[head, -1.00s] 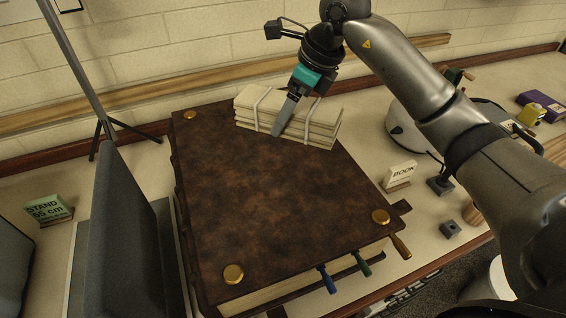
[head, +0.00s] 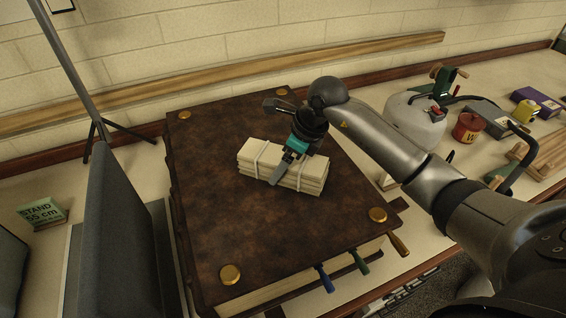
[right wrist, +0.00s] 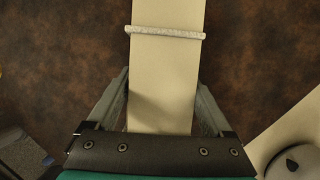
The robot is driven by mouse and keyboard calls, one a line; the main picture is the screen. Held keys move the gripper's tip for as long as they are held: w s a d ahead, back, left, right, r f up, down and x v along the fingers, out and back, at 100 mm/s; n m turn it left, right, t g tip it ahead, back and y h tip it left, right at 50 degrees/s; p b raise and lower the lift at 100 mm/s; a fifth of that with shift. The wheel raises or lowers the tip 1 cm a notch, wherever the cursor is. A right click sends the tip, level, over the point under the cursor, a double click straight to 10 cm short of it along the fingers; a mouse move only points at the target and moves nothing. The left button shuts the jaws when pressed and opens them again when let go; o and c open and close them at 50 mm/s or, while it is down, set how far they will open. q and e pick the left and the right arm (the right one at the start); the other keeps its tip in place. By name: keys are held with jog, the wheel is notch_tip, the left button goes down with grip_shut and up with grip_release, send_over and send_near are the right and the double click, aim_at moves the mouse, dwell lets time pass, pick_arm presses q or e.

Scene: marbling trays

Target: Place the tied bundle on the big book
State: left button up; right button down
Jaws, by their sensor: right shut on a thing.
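The tied bundle (head: 255,162) is a stack of cream slabs or papers with two pale cords around it. The big book (head: 215,215) has a brown leather cover with brass corner studs and lies flat on the table. My right gripper (head: 276,178) is shut on the bundle, fingers on either side of it. The bundle is over the middle of the cover, lying level; I cannot tell whether it touches. In the right wrist view the bundle (right wrist: 165,70) runs between the fingers, with brown cover on both sides. My left gripper is not in view.
Blue, green and brown handles (head: 326,279) stick out at the book's front edge. A grey upright panel (head: 125,235) and a green stand sign (head: 42,213) are on the left. A white rounded device (head: 415,122) and a red pot (head: 467,128) stand on the right.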

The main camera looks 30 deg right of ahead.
jog(key=shift+r, duration=0.1)
grip_release()
jog(key=shift+r, duration=0.15)
jog(key=v, duration=1.1)
jog(key=shift+s+d+r, duration=0.15)
jog(key=shift+r, duration=0.15)
